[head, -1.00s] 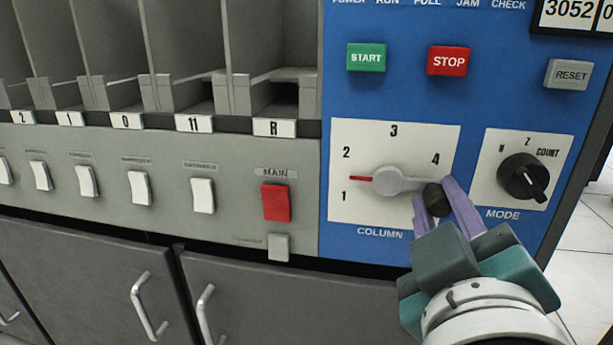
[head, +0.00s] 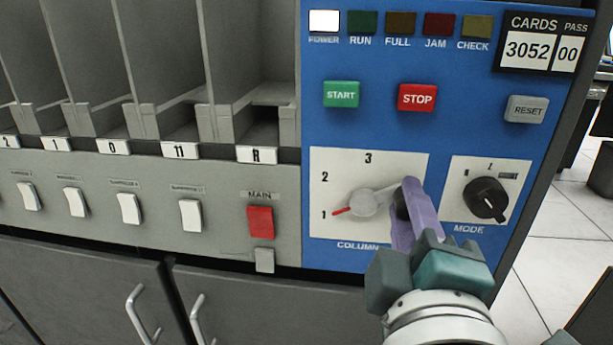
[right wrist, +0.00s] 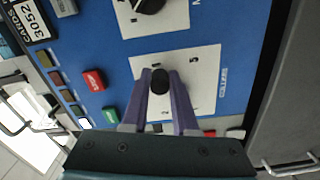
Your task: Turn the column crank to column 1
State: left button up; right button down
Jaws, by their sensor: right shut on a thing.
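The grey column crank (head: 364,203) sits on a white dial plate (head: 330,165) on the blue panel. Its red pointer (head: 342,211) points left and slightly down at the number 1. The crank arm runs right and slightly up to its dark knob (head: 402,205), which also shows in the right wrist view (right wrist: 160,80). My right gripper (head: 411,206) has its purple fingers shut on this knob, one on each side in the right wrist view (right wrist: 160,84). The fingers cover the number 4 in the head view. My left gripper is not in view.
The black mode knob (head: 487,197) is close to the right of my gripper. Above are the green START (head: 341,94), red STOP (head: 417,97) and RESET (head: 526,109) buttons. A red MAIN switch (head: 260,221) and several white switches lie left.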

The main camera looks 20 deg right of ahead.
jog(key=shift+r, duration=0.1)
jog(key=c, duration=0.7)
grip_release()
jog(key=v, duration=1)
jog(key=shift+p, duration=0.3)
